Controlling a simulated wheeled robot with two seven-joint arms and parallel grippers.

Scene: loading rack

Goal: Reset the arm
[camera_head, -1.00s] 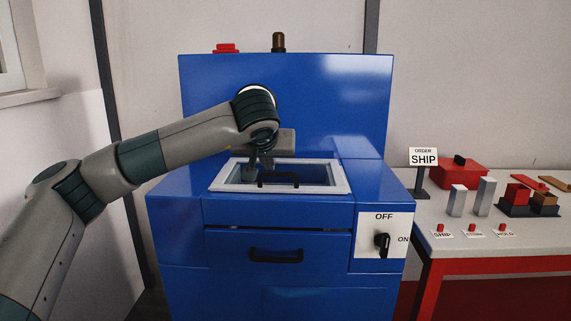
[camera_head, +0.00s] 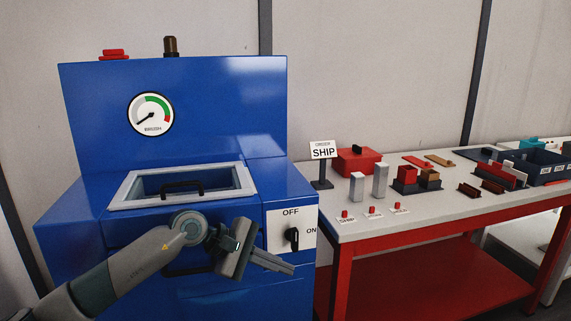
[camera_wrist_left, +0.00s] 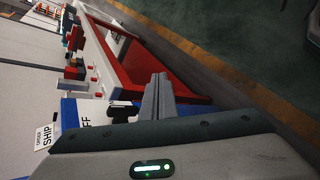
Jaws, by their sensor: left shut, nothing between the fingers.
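My left arm comes in from the lower left of the head view. My left gripper (camera_head: 277,264) is shut and empty, in front of the blue machine (camera_head: 230,110) just below its OFF/ON switch (camera_head: 292,238). Its fingers point right. In the left wrist view the closed fingers (camera_wrist_left: 158,95) show together with nothing between them. They point toward the red table frame. The machine's recessed window (camera_head: 127,188) has a black handle (camera_head: 181,189) and is clear of my gripper. My right gripper is in neither view.
A grey-topped table with a red frame (camera_head: 440,247) stands right of the machine. It holds an ORDER SHIP sign (camera_head: 323,151), a red box (camera_head: 357,161), metal blocks (camera_head: 380,182) and a dark blue bin (camera_head: 541,167). The machine's gauge (camera_head: 151,114) is unobstructed.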

